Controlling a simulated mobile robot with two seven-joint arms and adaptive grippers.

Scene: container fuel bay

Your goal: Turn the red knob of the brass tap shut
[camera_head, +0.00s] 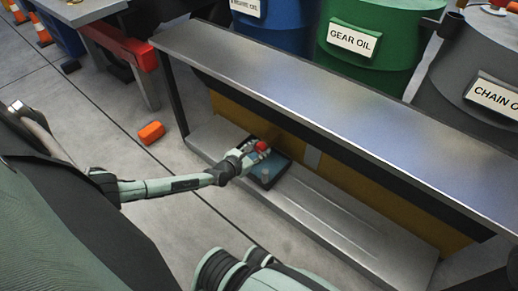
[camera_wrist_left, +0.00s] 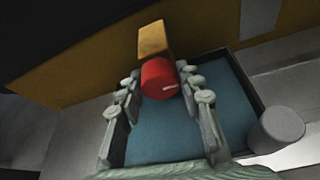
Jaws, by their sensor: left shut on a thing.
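The red knob (camera_wrist_left: 158,78) sits on the front of the brass tap (camera_wrist_left: 154,40), and a short pale mark shows on its face. It also shows in the head view (camera_head: 261,146), low under the steel bench. My left gripper (camera_wrist_left: 160,84) has one finger on each side of the knob and is shut on it. In the head view the left gripper (camera_head: 252,152) reaches in from the left, and the tap body is hard to make out there. My right gripper is not in view.
A dark-rimmed tray with a blue floor (camera_wrist_left: 228,112) lies below the tap. A grey cylinder (camera_wrist_left: 276,131) stands at its right side. The steel bench top (camera_head: 330,100) overhangs the low shelf (camera_head: 330,215). An orange object (camera_head: 151,132) lies on the floor at left.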

